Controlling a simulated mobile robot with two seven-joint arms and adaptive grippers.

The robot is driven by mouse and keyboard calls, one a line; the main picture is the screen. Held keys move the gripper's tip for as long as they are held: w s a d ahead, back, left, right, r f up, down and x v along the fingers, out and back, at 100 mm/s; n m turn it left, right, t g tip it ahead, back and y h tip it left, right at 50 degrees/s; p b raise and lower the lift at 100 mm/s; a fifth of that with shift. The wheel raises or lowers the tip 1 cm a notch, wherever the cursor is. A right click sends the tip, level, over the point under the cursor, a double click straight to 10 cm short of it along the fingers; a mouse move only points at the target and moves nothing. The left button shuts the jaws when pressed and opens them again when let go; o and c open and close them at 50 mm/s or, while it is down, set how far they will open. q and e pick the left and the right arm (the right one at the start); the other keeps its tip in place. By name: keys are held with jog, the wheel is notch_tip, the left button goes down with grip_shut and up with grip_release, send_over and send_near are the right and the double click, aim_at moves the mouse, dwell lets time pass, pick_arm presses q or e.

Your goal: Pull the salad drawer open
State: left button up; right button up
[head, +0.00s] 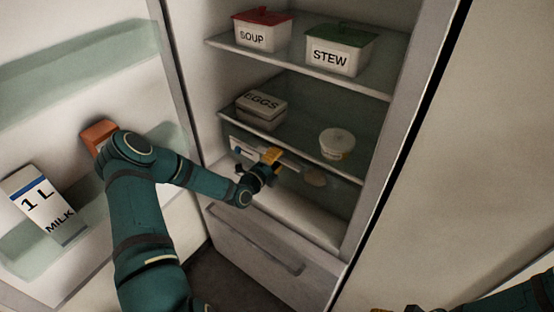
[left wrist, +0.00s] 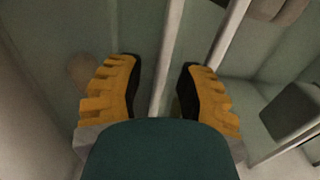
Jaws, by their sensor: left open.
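The salad drawer (head: 318,178) is the see-through bin low in the fridge, under the shelf with the tub. It looks shut, with a pale rounded item dimly visible behind its front. My left gripper (head: 272,158) is open at the drawer's upper front, by a pale bar that looks like its handle. In the left wrist view, the pale bar (left wrist: 169,55) runs between the two yellow fingers of the left gripper (left wrist: 160,72), with gaps on both sides. Whether the fingertips reach past it is unclear. Only a sliver of my right gripper shows at the bottom edge.
Above are a shelf with a soup box (head: 262,34) and a stew box (head: 340,50), and a shelf with an egg box (head: 262,103) and a tub (head: 337,143). A lower drawer (head: 265,250) is shut. The open door at left holds a milk carton (head: 45,205) and an orange box (head: 97,134).

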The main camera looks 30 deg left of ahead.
pick_arm(q)
jog(key=shift+w, duration=0.1)
jog(key=shift+c, duration=0.3)
grip_shut()
